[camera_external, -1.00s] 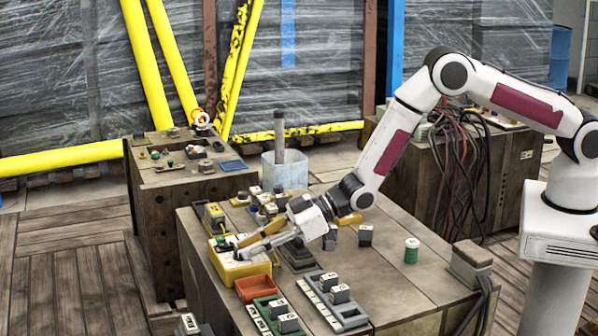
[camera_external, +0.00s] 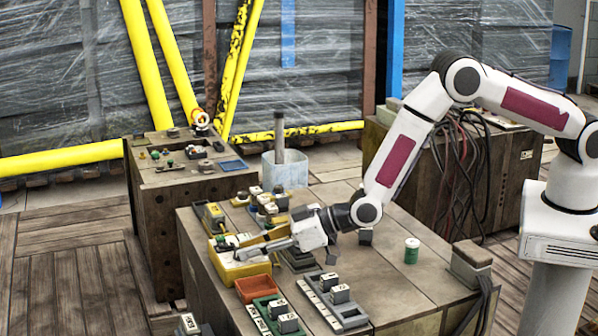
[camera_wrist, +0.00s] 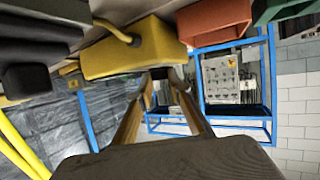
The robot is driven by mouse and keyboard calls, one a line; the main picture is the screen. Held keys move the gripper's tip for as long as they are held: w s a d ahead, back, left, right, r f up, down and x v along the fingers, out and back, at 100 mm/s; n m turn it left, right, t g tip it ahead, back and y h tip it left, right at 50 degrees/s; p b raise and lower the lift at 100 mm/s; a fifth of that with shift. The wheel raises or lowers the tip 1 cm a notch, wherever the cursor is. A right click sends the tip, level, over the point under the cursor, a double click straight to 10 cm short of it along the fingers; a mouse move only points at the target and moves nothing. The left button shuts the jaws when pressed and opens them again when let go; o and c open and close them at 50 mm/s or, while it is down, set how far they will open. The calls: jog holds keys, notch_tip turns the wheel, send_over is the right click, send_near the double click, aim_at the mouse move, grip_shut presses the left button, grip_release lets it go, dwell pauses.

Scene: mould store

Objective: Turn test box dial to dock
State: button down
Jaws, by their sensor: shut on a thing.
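The yellow test box (camera_external: 238,267) stands at the left front of the wooden bench, with a pale top face. My gripper (camera_external: 241,249) reaches in from the right, nearly level, with its fingertips at the top of this box. It is shut on the dial, which the fingers hide, so I cannot read its setting. In the wrist view the yellow box (camera_wrist: 130,55) fills the upper middle, and the two long fingers (camera_wrist: 160,76) run up to its edge.
An orange tray (camera_external: 258,290) and a grey rack (camera_external: 330,305) with small blocks are close by. Several small blocks stand behind my gripper. A green-and-white can (camera_external: 411,251) stands to the right. The bench's right front is mostly clear.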

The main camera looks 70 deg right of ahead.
dwell(0.6)
jog(key=c, duration=1.9)
grip_release()
jog(key=shift+s, duration=0.1)
jog(key=shift+v, duration=5.9)
jog(key=shift+a, duration=0.1)
